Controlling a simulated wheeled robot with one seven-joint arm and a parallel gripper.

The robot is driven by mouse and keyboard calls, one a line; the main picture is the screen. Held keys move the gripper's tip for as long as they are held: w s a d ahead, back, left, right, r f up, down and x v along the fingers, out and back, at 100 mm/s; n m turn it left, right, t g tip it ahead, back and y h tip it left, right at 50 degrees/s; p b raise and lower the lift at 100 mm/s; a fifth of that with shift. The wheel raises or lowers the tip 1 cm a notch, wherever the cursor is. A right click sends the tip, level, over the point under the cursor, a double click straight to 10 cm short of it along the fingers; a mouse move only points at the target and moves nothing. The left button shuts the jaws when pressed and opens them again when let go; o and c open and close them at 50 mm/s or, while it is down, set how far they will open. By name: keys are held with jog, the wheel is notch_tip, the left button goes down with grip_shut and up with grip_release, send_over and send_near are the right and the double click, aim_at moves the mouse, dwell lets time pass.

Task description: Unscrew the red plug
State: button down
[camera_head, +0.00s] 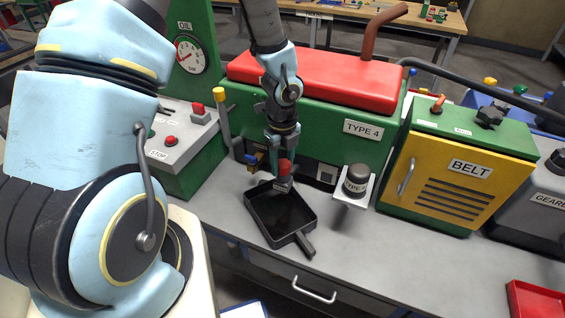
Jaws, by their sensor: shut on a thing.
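The red plug (284,167) shows low at the front of the green TYPE 4 machine (318,124), which has a red top. My gripper (284,160) reaches down in front of the machine and is shut on the red plug. The fingers cover part of the plug, so I cannot tell how far it sits in its seat. A black square pan (262,232) with a handle stands on the grey bench just below the plug and gripper.
A yellow-handled lever (219,110) rises at the machine's left. The yellow BELT cabinet (445,178) stands further right, and a red tray (537,300) lies at lower right. The front bench is mostly clear.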

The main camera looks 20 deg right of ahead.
jog(key=n+b, duration=0.1)
jog(key=n, duration=0.2)
jog(key=shift+f, duration=0.1)
jog(key=n, duration=0.3)
jog(key=shift+s+a, duration=0.1)
jog(key=shift+n, duration=0.3)
jog(key=n+b, duration=0.1)
jog(key=n, duration=0.1)
jog(key=shift+n, duration=0.4)
jog(key=n, duration=0.2)
jog(key=shift+n+b, duration=0.4)
jog(key=shift+n, duration=0.3)
